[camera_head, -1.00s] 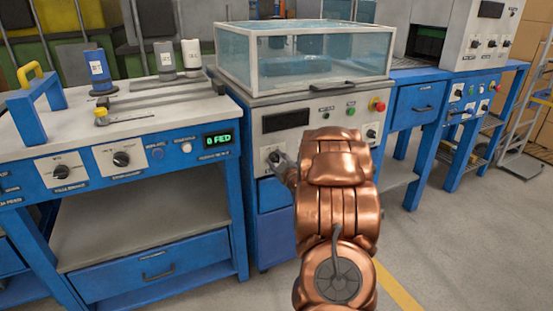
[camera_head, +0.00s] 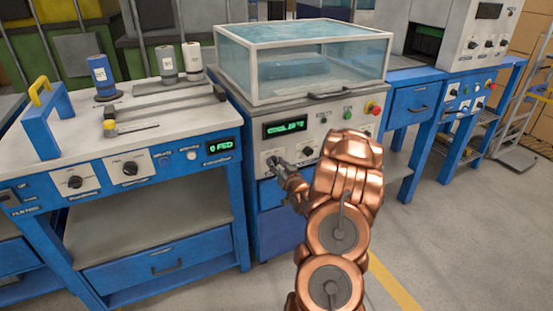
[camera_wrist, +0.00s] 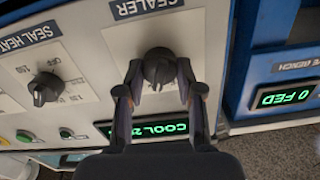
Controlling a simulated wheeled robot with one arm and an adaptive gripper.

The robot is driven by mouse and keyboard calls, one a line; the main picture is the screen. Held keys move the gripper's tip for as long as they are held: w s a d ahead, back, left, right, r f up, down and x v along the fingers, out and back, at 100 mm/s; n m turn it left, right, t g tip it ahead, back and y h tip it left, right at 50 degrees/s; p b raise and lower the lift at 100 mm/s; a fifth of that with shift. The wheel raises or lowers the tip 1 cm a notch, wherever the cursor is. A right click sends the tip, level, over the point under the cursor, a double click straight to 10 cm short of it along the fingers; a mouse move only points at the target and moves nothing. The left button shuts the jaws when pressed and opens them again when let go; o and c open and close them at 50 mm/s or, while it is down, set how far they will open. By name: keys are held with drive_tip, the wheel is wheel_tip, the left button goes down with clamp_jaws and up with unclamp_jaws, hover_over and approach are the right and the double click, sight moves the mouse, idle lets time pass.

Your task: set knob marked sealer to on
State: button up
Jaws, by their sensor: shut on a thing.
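The sealer knob (camera_wrist: 158,66) is a dark round knob on a pale plate under the printed word SEALER in the wrist view. My gripper (camera_wrist: 159,80) is shut on it, one fingertip on each side. The fingers hide the plate's position marks, so I cannot read the setting. In the head view my gripper (camera_head: 276,163) meets the front panel of the machine with the clear hood (camera_head: 300,62). The panel's display (camera_head: 285,127) is lit green; in the wrist view the display (camera_wrist: 150,129) begins with COOL, partly hidden by a finger.
The seal heat knob (camera_wrist: 45,88) is close beside the sealer knob. Green buttons (camera_wrist: 25,136) and a red button (camera_head: 372,107) share the panel. The blue bench (camera_head: 165,190) with FED display stands left. Grey floor (camera_head: 430,240) is open at right.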

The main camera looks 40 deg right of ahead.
drive_tip(key=shift+m+p, duration=0.4)
drive_tip(key=shift+m, duration=0.3)
drive_tip(key=o, duration=1.1)
drive_tip(key=shift+o, duration=0.2)
drive_tip(key=v, duration=1.2)
